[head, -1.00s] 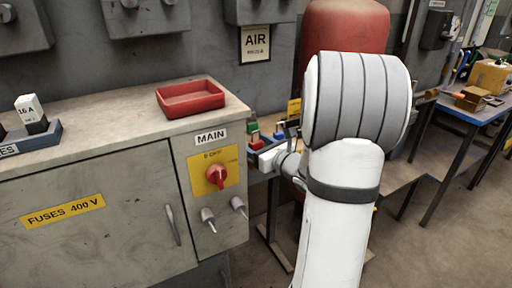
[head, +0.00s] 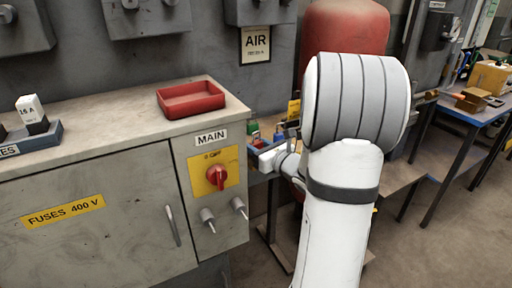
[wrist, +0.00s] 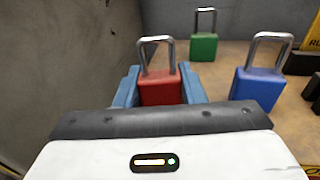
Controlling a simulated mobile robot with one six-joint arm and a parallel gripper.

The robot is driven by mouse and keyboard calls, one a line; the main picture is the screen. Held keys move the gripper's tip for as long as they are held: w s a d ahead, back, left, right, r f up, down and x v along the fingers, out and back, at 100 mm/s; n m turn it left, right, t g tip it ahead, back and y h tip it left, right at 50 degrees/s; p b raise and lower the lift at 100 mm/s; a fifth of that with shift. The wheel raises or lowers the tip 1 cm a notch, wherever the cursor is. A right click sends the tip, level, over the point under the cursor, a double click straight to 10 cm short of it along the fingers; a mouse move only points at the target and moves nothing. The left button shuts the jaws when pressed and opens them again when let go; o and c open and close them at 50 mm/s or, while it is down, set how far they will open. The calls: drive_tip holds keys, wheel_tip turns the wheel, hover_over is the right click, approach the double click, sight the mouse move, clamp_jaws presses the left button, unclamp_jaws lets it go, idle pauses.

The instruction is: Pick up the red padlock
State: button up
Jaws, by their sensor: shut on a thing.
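The red padlock (wrist: 160,90) stands upright in the wrist view, its steel shackle up. The blue fingers of my gripper (wrist: 158,85) are on both sides of its body and shut on it. The lower part of the padlock is hidden behind the gripper's dark edge. I cannot tell whether the padlock touches the bench.
A blue padlock (wrist: 258,84) stands close to the right and a green padlock (wrist: 204,46) farther back. A grey wall (wrist: 75,60) rises close on the left. The grey cabinet (head: 100,215) with a red tray (head: 190,99) is left of my arm.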

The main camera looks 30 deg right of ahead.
wheel_tip(320, 180, up, 10)
drive_tip(key=shift+p, duration=1.1)
